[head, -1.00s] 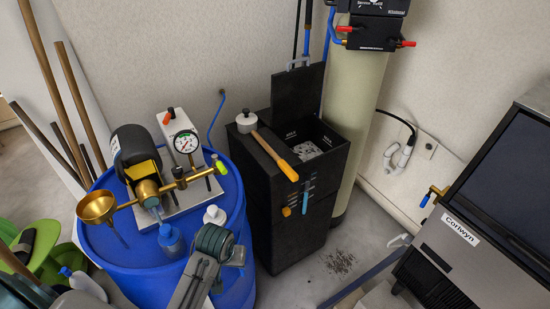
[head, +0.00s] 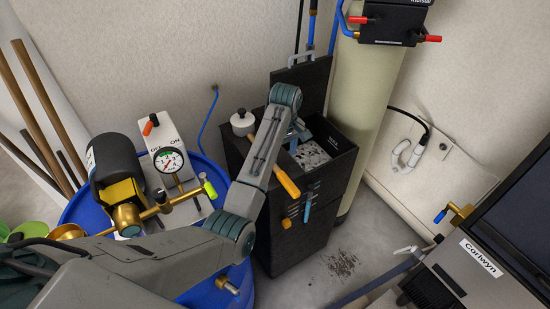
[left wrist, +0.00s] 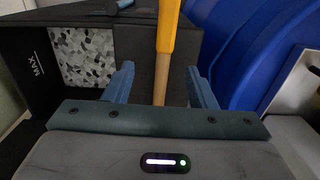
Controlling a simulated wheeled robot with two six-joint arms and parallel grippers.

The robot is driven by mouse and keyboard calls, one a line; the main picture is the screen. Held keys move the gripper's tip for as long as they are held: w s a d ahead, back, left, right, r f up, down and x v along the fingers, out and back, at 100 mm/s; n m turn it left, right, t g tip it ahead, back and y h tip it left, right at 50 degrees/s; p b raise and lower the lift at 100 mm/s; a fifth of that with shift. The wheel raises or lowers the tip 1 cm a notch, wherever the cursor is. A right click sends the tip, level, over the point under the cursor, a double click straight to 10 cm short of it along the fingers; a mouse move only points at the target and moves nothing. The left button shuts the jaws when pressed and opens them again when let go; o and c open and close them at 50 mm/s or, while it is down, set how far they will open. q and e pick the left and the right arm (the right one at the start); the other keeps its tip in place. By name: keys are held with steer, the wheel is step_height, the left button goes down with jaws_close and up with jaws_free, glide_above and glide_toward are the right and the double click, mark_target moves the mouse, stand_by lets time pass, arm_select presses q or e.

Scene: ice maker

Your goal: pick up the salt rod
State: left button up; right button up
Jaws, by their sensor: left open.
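The salt rod, a wooden stick with an orange-yellow handle (head: 288,183), lies across the top of the black brine bin (head: 337,168). My left arm reaches over the bin and partly covers the rod. My left gripper (head: 297,132) is open above the bin near the rod. In the left wrist view my left gripper (left wrist: 162,85) has its two blue fingers apart, with the rod (left wrist: 167,30) between them in the picture. I cannot tell whether the fingers touch it. My right gripper is not in view.
The bin's compartment (head: 311,155) holds white and grey salt. Its raised lid (head: 302,82) stands behind. A blue drum (head: 80,208) with a pump and gauge (head: 168,160) is on the left. A tall cream tank (head: 362,100) stands behind. The ice maker (head: 490,262) is at the right.

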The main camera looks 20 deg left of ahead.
mark_target(283, 174)
arm_select(q)
steer(key=f, duration=0.1)
steer(key=s+f, duration=0.1)
steer(key=s+f+p, duration=0.1)
steer(key=shift+s+d, duration=0.1)
steer(key=shift+d, duration=0.2)
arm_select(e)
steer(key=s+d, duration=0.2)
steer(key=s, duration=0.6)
arm_select(q)
steer(key=f+p, duration=0.2)
steer(key=f, duration=0.1)
steer(key=f+p, duration=0.1)
steer(key=f, duration=0.1)
steer(key=shift+w+a+f, duration=0.1)
steer(key=shift+w, duration=0.25)
steer(key=shift+f, duration=0.35)
steer(key=shift+c, duration=0.4)
steer(key=c, duration=1)
steer(key=shift+w, duration=0.1)
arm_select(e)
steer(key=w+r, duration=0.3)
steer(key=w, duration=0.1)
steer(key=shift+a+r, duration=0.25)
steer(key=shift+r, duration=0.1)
